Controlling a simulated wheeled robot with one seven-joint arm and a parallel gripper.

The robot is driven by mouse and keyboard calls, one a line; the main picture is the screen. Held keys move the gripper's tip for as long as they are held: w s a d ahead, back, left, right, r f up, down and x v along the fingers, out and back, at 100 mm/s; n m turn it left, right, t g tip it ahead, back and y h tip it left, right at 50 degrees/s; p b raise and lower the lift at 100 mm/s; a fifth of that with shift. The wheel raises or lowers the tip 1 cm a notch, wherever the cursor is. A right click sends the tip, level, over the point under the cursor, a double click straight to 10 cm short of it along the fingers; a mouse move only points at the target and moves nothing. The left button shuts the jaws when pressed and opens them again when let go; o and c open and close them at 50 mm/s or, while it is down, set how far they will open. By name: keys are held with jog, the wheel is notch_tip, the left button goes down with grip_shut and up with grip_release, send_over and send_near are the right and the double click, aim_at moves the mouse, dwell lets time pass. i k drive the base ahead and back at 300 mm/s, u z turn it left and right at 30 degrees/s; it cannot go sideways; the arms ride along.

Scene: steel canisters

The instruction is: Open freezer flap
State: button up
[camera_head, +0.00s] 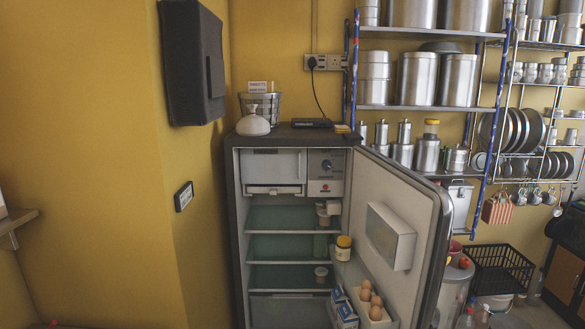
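The refrigerator (232,215) stands against the yellow wall with its main door (420,210) swung open to the right. The freezer flap (272,168) is a pale panel at the top left inside the cabinet, and it looks shut. A white tray or ledge (274,190) lies directly below the flap. A control panel (326,170) with a dark dial sits to the right of the flap. My gripper is not in view.
The open door holds eggs (366,295), a jar (343,248) and blue-white cartons (346,315). Glass shelves (275,218) below the flap look mostly empty. A metal rack (420,107) with steel canisters stands right. A black crate (498,270) is at lower right.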

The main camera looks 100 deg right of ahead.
aim_at(258, 166)
jog(key=z, duration=3.3)
jog(key=i, duration=1.65)
jog(key=u, duration=0.05)
